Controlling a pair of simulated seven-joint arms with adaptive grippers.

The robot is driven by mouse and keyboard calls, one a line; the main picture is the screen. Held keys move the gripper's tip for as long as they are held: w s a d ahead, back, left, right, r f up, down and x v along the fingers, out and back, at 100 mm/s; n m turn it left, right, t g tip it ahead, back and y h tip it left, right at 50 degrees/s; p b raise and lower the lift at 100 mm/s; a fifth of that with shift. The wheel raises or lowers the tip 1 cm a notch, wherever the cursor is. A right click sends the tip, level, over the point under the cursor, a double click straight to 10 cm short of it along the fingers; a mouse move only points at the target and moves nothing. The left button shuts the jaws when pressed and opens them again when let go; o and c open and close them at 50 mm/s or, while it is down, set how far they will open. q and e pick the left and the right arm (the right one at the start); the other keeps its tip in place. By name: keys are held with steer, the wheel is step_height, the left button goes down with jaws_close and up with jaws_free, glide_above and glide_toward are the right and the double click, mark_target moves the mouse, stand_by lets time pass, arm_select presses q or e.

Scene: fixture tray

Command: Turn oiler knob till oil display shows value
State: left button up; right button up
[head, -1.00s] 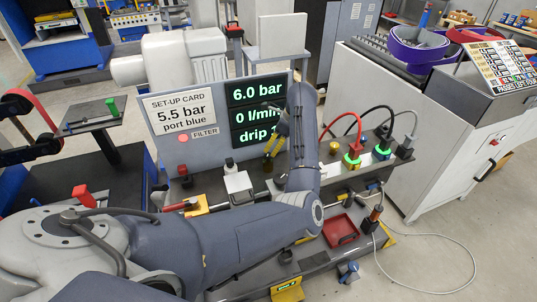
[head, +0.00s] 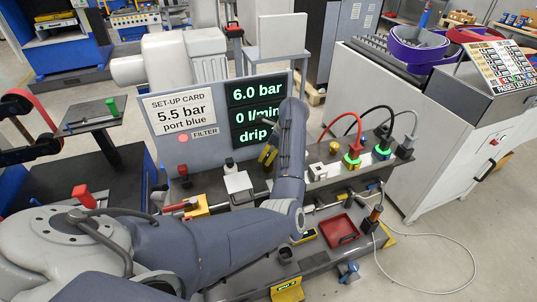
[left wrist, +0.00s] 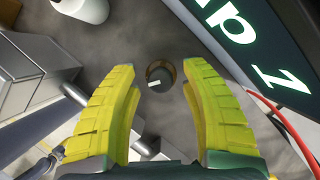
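The oiler knob (left wrist: 158,78) is a small dark round cap with a pale mark, set in a brownish ring. It lies beyond and between the fingertips of my left gripper (left wrist: 158,66), which is open with nothing between its yellow fingers. In the head view my left gripper (head: 268,155) hangs in front of the panel's lower edge, and the oiler is hidden there. The dark display (head: 258,92) reads 6.0 bar and 0 l/min; its drip line is partly covered by my arm. In the left wrist view the display (left wrist: 268,40) shows a "1". My right gripper is out of view.
A set-up card (head: 181,109) reads 5.5 bar, port blue. A white block (head: 238,183) and a red-handled valve (head: 180,206) stand left of my gripper. Red, black and grey hoses plug in at the right, near a red tray (head: 341,230).

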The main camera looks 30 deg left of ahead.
arm_select(q)
jaws_close()
stand_by(0.3)
steer(key=m+t, duration=0.2)
steer(key=m, duration=0.5)
steer(key=m+t, duration=0.1)
steer(key=m, duration=0.1)
steer(key=shift+s+t+h, duration=0.1)
steer(key=shift+t+h, duration=0.2)
steer(key=m+t+h, duration=0.1)
steer(key=m, duration=0.3)
steer(key=shift+a+r+m, duration=0.1)
steer(key=shift+a+m, duration=0.05)
steer(key=shift+m, duration=0.25)
steer(key=shift+m+t+h, duration=0.3)
steer(key=shift+m+h, duration=0.6)
steer(key=shift+m, duration=1)
